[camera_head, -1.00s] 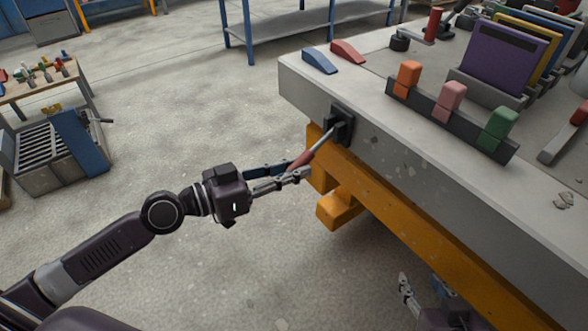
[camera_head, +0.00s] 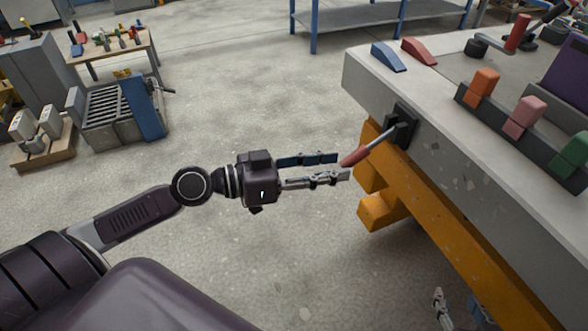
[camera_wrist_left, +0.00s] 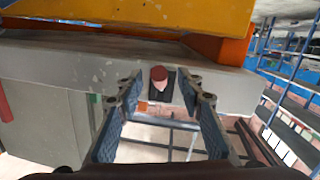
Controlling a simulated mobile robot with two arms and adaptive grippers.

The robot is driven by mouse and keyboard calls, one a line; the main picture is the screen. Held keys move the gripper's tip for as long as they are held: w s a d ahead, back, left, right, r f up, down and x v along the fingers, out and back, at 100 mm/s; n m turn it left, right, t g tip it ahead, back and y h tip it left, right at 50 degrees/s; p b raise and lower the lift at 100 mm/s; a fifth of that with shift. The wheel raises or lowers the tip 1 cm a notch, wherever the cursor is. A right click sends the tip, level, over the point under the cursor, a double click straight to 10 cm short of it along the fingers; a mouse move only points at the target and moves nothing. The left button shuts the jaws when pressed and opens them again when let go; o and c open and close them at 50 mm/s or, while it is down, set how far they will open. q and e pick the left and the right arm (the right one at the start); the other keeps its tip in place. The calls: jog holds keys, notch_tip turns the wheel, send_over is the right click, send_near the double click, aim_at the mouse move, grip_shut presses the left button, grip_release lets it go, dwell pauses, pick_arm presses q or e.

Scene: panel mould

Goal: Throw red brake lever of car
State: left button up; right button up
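The brake lever has a red handle (camera_head: 355,156) on a thin metal rod. The rod sticks out down and left from a dark bracket (camera_head: 402,126) on the grey side of the panel-like car body. My left gripper (camera_head: 342,167) is open and empty, its fingertips just left of the handle end. In the left wrist view the red handle end (camera_wrist_left: 159,74) shows beyond and between the spread fingertips (camera_wrist_left: 160,85), apart from both. My right gripper (camera_head: 459,298) is partly in view at the bottom edge, its two fingers apart; its palm is cut off.
Blue (camera_head: 389,56) and red (camera_head: 420,50) wedge pedals sit on the car top, near a rack with orange (camera_head: 482,84), pink and green levers. An orange beam (camera_head: 420,190) runs under the body.

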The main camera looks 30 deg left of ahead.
pick_arm(q)
jog(key=f+v, duration=0.1)
jog(key=v, duration=0.7)
jog(key=shift+r, duration=0.5)
jog(key=shift+s+a, duration=0.1)
